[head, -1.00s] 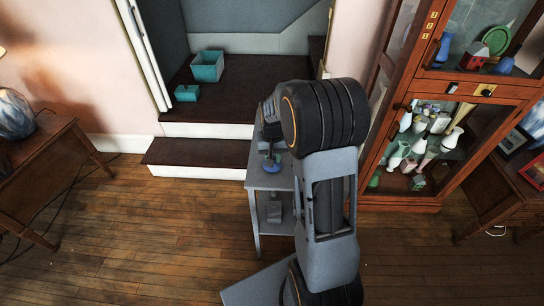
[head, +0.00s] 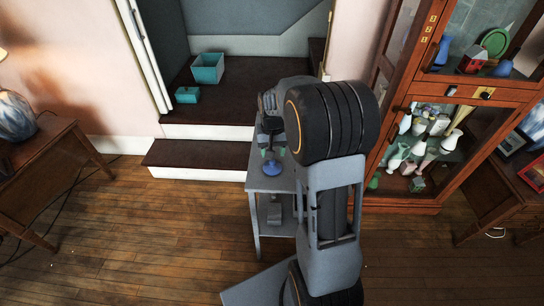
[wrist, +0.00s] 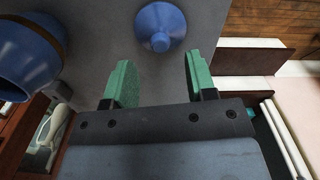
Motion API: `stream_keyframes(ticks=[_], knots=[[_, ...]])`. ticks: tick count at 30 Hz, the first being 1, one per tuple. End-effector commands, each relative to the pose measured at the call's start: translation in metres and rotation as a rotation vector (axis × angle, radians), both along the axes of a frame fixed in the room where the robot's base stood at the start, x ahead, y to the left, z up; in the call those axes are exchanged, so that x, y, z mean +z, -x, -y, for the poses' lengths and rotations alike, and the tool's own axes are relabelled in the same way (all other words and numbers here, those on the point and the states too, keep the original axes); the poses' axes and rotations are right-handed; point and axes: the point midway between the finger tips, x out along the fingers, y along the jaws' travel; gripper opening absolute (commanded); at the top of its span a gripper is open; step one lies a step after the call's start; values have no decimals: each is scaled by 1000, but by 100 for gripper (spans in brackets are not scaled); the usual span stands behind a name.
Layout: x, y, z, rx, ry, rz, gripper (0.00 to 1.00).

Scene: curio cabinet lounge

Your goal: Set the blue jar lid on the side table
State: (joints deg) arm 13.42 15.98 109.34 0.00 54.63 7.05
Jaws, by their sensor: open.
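The blue jar lid (head: 272,172) lies on the grey top of the side table (head: 256,183). In the wrist view the lid (wrist: 172,40) shows its round knob facing the camera, on the bare grey top (wrist: 100,45). My gripper (head: 273,152) is just above the lid in the head view. In the wrist view my gripper (wrist: 158,72) has its two green fingers wide apart with nothing between them; the lid is clear of both fingertips. A blue jar (wrist: 28,55) with a dark band stands left of the lid in the wrist view.
A glass cabinet (head: 400,210) with vases stands to the right. Dark steps (head: 200,155) with a teal box (head: 208,68) and its small teal neighbour (head: 187,95) rise behind. A wooden table (head: 45,160) is at left. The floor between is clear.

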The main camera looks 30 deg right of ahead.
Motion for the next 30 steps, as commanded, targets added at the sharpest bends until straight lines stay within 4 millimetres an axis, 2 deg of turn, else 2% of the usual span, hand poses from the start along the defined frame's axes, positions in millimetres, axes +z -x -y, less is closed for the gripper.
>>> stream_keyframes(ticks=[1,6,14,17,20,23,27,30], knots=[[13,-1,0,0,0,4,51],[44,0,0,0,1,3,51],[73,0,0,1,1,2,51],[82,8,-7,19,3,15,51],[93,29,-25,67,10,51,51],[99,60,-46,135,20,101,51],[98,104,-70,225,30,166,51],[93,129,-82,278,36,203,51]])
